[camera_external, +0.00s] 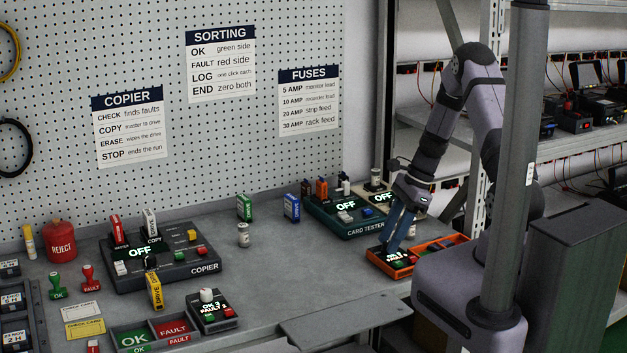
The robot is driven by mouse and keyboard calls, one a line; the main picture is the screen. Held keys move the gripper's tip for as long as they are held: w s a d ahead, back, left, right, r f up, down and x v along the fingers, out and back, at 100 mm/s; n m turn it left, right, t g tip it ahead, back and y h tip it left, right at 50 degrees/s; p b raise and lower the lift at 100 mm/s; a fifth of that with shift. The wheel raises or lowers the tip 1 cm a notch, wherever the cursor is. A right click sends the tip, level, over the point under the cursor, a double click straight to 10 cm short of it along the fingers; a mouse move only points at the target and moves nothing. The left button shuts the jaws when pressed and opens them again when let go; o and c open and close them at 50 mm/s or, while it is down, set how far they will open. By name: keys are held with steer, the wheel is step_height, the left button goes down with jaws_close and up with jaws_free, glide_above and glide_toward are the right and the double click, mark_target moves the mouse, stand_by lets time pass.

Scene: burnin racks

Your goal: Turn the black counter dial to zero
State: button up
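A small dark counter box (213,318) stands near the table's front edge. Its lit display reads OK and FAULT, with small figures that I cannot read surely. I cannot make out a black dial on this box. A black knob (150,262) shows on the copier (180,272). My gripper (390,247) points down over the left part of an orange tray (436,246), far to the right of the counter box. Its fingertips are small, and their gap is unclear.
Green and red sorting bins (152,334) lie left of the box. The table between counter box and orange tray is mostly clear.

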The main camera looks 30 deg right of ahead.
jaws_close()
steer(key=shift+n+g, duration=0.3)
steer(key=shift+n, duration=0.4)
jaws_free()
steer(key=b+v, duration=0.2)
steer(key=v, duration=0.5)
